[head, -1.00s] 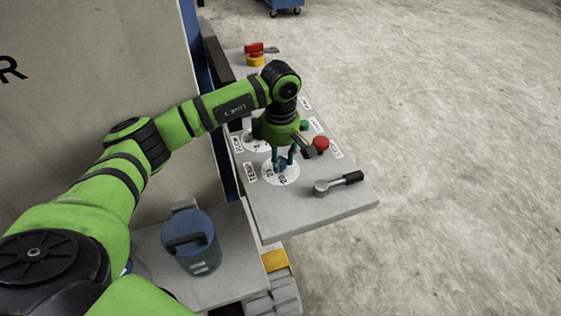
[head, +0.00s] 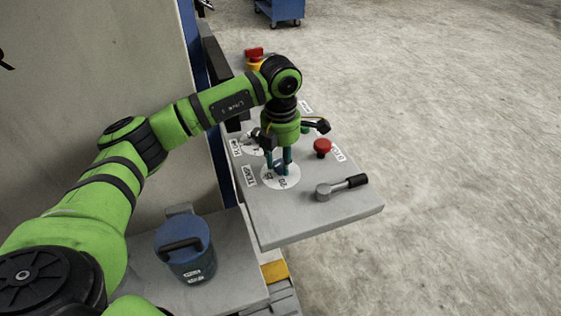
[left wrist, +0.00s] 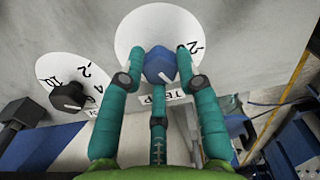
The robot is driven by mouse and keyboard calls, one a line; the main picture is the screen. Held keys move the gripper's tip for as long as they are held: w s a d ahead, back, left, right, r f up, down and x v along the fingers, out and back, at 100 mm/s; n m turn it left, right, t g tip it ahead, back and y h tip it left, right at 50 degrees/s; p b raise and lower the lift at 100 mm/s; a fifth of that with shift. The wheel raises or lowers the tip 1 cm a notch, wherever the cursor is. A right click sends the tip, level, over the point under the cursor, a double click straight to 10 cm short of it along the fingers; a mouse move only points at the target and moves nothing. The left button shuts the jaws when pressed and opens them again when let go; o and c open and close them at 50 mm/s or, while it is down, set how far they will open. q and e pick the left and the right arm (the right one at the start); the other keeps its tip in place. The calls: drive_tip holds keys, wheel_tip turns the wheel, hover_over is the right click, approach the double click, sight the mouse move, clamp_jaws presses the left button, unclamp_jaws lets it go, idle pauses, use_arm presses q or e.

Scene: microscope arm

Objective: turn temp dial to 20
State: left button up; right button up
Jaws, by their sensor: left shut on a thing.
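The temp dial is a blue knob (left wrist: 159,66) on a white round plate (head: 282,182), beside a TEMP label (head: 249,176) on the grey panel. A short white mark shows on the knob in the left wrist view. Numbers on the plate are partly hidden; a mark that looks like 20 shows at its near side in the head view. My left gripper (head: 279,164) points down over the plate. Its teal fingers are shut around the knob, as the left wrist view (left wrist: 160,58) shows. My right gripper is not in view.
A black knob (left wrist: 66,96) on another white plate lies beside the temp dial, near the FLOW label (head: 236,147). A red button (head: 322,146) and a black-handled lever (head: 342,187) are on the panel. A blue canister (head: 186,249) stands on a lower shelf.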

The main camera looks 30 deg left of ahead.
use_arm(q)
drive_tip(key=n+b, duration=0.1)
drive_tip(key=n, duration=0.4)
drive_tip(key=shift+f+n, duration=0.1)
drive_tip(key=shift+n, duration=0.2)
drive_tip(key=n, duration=0.5)
drive_tip(key=shift+n, duration=0.3)
drive_tip(key=o, duration=1.2)
drive_tip(key=shift+c, duration=0.2)
